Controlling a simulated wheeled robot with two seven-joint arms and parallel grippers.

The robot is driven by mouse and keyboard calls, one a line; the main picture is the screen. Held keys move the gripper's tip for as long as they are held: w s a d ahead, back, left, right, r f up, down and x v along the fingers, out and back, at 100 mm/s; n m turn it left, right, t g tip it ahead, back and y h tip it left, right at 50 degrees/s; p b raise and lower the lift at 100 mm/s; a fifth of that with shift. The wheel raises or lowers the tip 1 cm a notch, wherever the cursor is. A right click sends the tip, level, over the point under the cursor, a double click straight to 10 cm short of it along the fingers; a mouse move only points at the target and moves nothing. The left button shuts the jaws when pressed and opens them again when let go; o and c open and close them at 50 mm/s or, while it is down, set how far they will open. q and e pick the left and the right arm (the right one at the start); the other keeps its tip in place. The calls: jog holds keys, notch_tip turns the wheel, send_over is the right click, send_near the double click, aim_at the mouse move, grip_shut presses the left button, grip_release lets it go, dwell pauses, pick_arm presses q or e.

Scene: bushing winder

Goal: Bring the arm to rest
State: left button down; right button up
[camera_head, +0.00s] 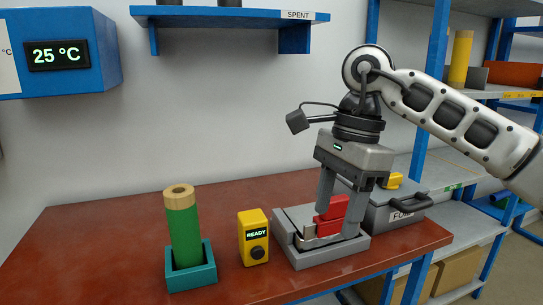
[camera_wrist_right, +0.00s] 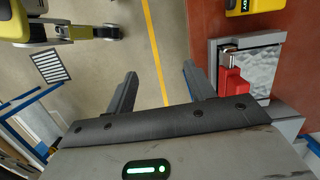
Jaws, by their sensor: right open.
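My right arm comes in from the right in the head view. Its gripper (camera_head: 340,212) points down, fingers apart, in front of a red-handled clamp (camera_head: 331,214) on a grey fixture (camera_head: 352,249). In the right wrist view the open fingers (camera_wrist_right: 163,82) have only floor between them. The red handle (camera_wrist_right: 233,83) lies to the right, outside the fingers, with the fixture's metal plate (camera_wrist_right: 258,65) beside it. I see no held object. My left gripper is not in view.
On the red-brown table (camera_head: 110,240) stand a green cylinder (camera_head: 185,232) in a teal holder (camera_head: 191,276), a yellow READY box (camera_head: 253,238) and a grey case (camera_head: 392,217). A SPENT shelf (camera_head: 230,14) hangs above. Blue racks (camera_head: 422,120) stand right. The table's left part is clear.

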jog(key=s+a+f+m+g+y, duration=0.25)
jog(key=s+a+m+y, duration=0.2)
jog(key=a+y, duration=0.4)
jog(key=s+a+f+m+g+y, duration=0.1)
jog(key=s+a+m+g+y, duration=0.3)
jog(key=a+y, duration=0.45)
jog(key=w+d+f+m+t+h, duration=0.3)
jog(key=d+f+m+t, duration=0.25)
jog(key=m+t, duration=0.95)
jog(key=w+d+f+m+t+h, duration=0.3)
jog(key=d+f+m+t, duration=0.5)
jog(key=m, duration=1.1)
jog(key=s+d+f+m+g+h, duration=0.2)
jog(key=s+d+f+m+h, duration=0.2)
jog(key=f, duration=0.6)
jog(key=s+d+f+m+g+h, duration=0.3)
jog(key=s+d+f+m+h, duration=0.1)
jog(key=s+f+m, duration=0.5)
jog(key=shift+s+f+h, duration=0.4)
jog(key=shift+f+h, duration=0.15)
jog(key=shift+h, duration=0.25)
